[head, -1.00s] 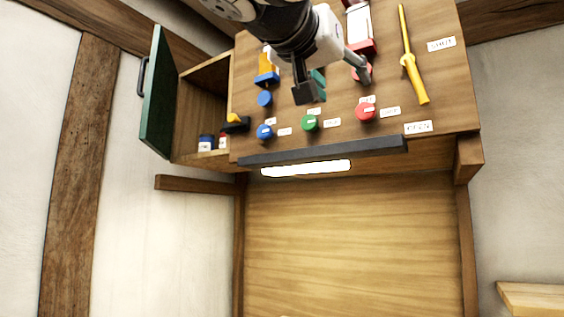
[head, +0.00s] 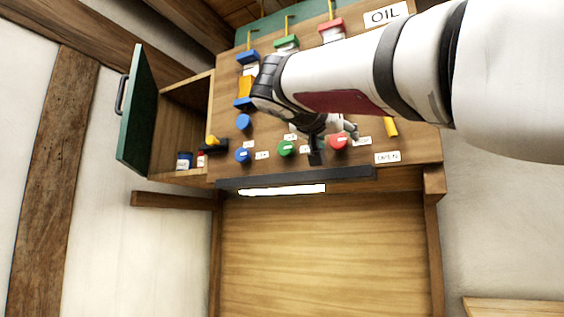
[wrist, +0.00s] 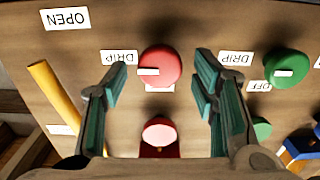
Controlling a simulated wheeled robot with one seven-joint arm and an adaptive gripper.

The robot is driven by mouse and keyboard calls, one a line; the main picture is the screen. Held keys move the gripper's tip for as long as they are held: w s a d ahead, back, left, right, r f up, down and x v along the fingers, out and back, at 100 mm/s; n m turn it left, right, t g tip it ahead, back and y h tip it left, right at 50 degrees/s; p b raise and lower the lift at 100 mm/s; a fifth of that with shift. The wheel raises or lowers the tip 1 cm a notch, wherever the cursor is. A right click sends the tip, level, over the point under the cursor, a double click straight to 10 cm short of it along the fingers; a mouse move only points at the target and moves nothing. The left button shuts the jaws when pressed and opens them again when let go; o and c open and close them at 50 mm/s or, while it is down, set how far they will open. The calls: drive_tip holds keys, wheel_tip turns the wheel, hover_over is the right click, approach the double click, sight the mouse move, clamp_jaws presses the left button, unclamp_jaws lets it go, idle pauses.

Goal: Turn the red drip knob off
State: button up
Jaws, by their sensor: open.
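The red drip knob (head: 338,142) is the lower red knob on the wooden panel, at the right end of a row with a green and a blue knob. In the wrist view the round red knob (wrist: 164,62) carries a white pointer mark on its left side, pointing toward a DRIP label (wrist: 118,57). Another label below it is mostly hidden. My gripper (wrist: 157,78) is open, with one teal-padded finger on each side of the knob. I cannot tell whether the fingers touch it. In the head view my gripper (head: 331,143) partly covers the panel around the knob.
A second red knob (wrist: 160,131) lies below in the wrist view, close to the palm. A yellow lever (wrist: 55,95) is at the left and a green knob (wrist: 290,67) at the right. A dark rail (head: 295,179) edges the panel. A green cabinet door (head: 137,112) hangs open.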

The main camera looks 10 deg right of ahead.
drive_tip(key=c, duration=1.1)
drive_tip(key=shift+c, duration=0.2)
drive_tip(key=shift+n, duration=0.3)
drive_tip(key=n, duration=0.3)
drive_tip(key=shift+a+n, duration=0.1)
drive_tip(key=shift+n, duration=0.3)
drive_tip(key=n, duration=0.4)
drive_tip(key=shift+p, duration=0.35)
drive_tip(key=n+p, duration=0.1)
drive_tip(key=n, duration=0.4)
drive_tip(key=shift+a+p, duration=0.1)
drive_tip(key=shift+p, duration=0.3)
drive_tip(key=shift+w+f+n+p, duration=0.15)
drive_tip(key=shift+n+p, duration=0.9)
drive_tip(key=shift+n, duration=1.15)
drive_tip(key=shift+f, duration=0.1)
